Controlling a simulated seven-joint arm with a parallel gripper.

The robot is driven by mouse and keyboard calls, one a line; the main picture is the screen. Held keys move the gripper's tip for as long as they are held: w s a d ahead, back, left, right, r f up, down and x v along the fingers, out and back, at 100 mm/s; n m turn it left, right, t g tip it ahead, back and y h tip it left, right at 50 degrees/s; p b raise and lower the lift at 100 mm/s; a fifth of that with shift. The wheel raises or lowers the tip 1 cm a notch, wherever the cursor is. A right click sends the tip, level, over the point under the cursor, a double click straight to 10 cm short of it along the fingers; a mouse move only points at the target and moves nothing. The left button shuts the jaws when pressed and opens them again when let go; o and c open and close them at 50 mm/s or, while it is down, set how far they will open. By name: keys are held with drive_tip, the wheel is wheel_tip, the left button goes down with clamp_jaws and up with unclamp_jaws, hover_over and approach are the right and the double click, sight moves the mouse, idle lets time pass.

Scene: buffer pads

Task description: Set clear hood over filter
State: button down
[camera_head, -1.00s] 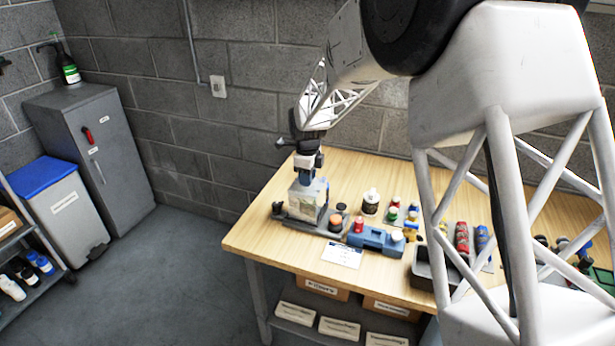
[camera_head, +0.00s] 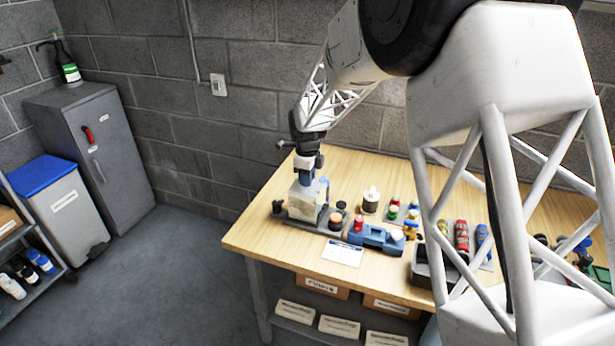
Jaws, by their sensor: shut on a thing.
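My gripper (camera_head: 306,178) points down at the left part of the workbench and is shut on the top of the clear hood (camera_head: 303,203). The hood is a see-through box and looks upright. It stands over the left part of a dark grey base plate (camera_head: 322,227). Its lower edge looks at or very near the plate; I cannot tell whether it touches. The filter cannot be made out clearly; something pale shows through the hood's walls.
A blue device (camera_head: 372,238) lies right of the plate, with a white card (camera_head: 343,251) in front. A white-topped jar (camera_head: 370,200), small coloured caps, red cans (camera_head: 462,237) and a dark tray (camera_head: 424,270) stand farther right. The bench's left end (camera_head: 240,238) is clear.

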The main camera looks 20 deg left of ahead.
drive_tip(key=shift+f, duration=0.35)
drive_tip(key=c, duration=0.8)
unclamp_jaws()
drive_tip(key=shift+r, duration=0.15)
drive_tip(key=shift+r, duration=3.8)
